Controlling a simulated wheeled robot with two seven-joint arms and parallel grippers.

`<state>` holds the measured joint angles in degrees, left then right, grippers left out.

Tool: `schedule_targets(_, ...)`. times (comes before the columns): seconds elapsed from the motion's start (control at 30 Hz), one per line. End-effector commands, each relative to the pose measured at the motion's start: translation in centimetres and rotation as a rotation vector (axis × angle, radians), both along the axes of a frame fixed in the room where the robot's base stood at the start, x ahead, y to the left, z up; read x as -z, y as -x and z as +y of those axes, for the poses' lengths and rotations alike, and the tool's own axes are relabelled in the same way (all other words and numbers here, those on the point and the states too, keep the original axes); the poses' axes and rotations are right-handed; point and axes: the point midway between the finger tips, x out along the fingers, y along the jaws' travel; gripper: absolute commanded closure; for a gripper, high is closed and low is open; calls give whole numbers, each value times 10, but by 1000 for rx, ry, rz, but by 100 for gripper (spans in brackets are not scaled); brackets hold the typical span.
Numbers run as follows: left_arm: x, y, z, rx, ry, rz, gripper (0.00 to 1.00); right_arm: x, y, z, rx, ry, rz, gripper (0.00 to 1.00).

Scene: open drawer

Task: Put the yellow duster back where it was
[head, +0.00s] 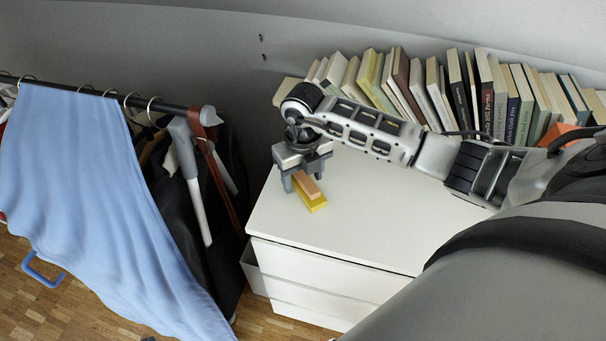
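The yellow duster (317,206) is a small block with a yellow base and an orange-tan top. It lies on the white top of the dresser (370,225), near its left end. My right gripper (304,181) is directly above and behind it, pointing down. Its two fingers are apart, with the duster's far end between or just in front of them. I cannot tell whether a finger touches the duster. My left gripper is not in view.
A row of books (487,92) stands along the back of the dresser. A clothes rail (65,84) with a light blue cloth (95,190) and dark garments is at the left. A grey-white panel (252,268) juts out at the dresser's lower left. The dresser's middle is clear.

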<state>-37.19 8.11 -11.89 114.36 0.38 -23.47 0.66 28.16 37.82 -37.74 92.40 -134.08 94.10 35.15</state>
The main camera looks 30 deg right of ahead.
Motion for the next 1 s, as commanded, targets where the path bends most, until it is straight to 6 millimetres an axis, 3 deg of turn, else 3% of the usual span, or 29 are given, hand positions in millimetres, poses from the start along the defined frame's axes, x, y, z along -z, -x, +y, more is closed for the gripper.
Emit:
schedule_targets(0.33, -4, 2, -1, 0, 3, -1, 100, -13, -1, 0, -1, 0, -5, 41)
schedule_targets(0.7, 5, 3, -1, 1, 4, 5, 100, -90, -2, 0, -1, 0, -6, 41)
schedule_targets(1.0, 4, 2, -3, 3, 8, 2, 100, -122, 0, 0, 0, 1, -1, 41)
